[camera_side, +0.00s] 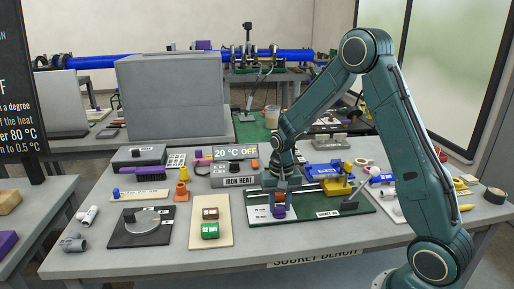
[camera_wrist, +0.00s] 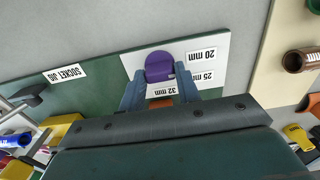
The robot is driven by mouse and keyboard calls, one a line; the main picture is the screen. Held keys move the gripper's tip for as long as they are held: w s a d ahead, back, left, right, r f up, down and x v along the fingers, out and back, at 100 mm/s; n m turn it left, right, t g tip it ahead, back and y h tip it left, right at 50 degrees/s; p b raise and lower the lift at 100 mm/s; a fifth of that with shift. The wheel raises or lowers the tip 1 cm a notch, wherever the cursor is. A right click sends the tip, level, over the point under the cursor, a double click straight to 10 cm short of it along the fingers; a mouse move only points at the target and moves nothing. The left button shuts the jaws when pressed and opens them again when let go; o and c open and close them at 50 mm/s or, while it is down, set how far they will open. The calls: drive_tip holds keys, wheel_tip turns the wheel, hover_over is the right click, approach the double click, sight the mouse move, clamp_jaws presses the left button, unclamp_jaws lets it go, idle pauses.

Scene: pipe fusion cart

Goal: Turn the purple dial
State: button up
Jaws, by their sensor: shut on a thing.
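The purple dial (camera_wrist: 159,66) sits on a white plate (camera_wrist: 216,45) printed with 20 mm, 25 mm and 32 mm. The plate is on the green base of the socket jig (camera_wrist: 95,50). In the side view the dial (camera_side: 279,212) is small and partly hidden by my fingers. My gripper (camera_wrist: 160,86) has one finger on each side of the dial and is shut on it; it also shows pointing down in the side view (camera_side: 280,196). An orange piece (camera_wrist: 160,103) shows between the fingers nearer the palm. Which mark the dial points at is unclear.
A blue and yellow clamp (camera_side: 324,171) stands on the jig right of my gripper. The iron heat box (camera_side: 234,174), reading 20 °C OFF, is behind left. A cream board with brown and green blocks (camera_side: 211,240) lies left, beside a black plate with a grey disc (camera_side: 142,220).

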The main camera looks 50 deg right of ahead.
sight(280, 206)
drive_tip(key=o, duration=1)
drive_tip(key=shift+r, duration=0.2)
wheel_tip(280, 206, up, 14)
drive_tip(key=shift+f, duration=0.25)
